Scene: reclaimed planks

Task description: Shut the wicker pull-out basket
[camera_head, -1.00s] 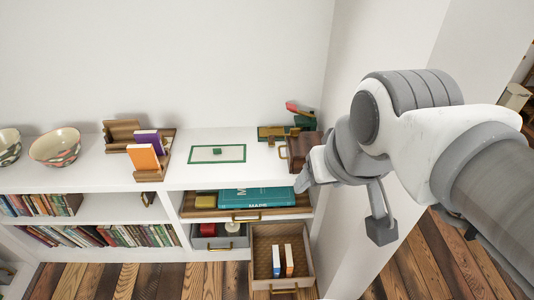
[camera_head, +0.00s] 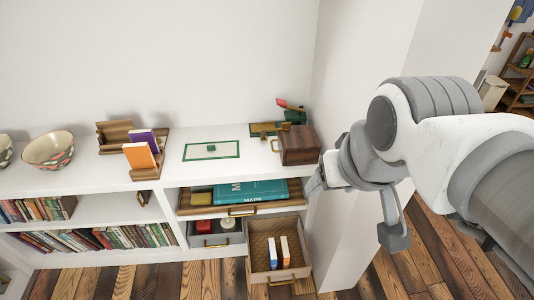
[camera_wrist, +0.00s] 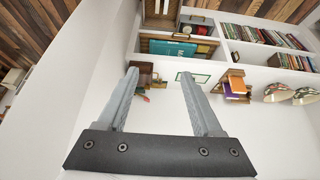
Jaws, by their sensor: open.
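The wicker pull-out basket (camera_head: 293,273) stands pulled out at the lower right of the shelf unit in the head view. Two thin books (camera_head: 279,252) stand in it, and a brass handle (camera_head: 282,283) is on its front. In the wrist view the basket (camera_wrist: 177,14) shows at the top edge, partly cut off. My gripper (camera_head: 315,184) is above and to the right of the basket, apart from it, beside the white wall end. In the wrist view my gripper (camera_wrist: 159,78) has its two fingers wide apart with nothing between them.
Above the basket is an open wooden tray (camera_head: 182,209) with a teal book (camera_head: 250,190). A grey drawer (camera_head: 215,240) sits left of the basket. A wooden box (camera_head: 299,146) stands on the top near my gripper. The white wall (camera_head: 345,240) rises right of the basket.

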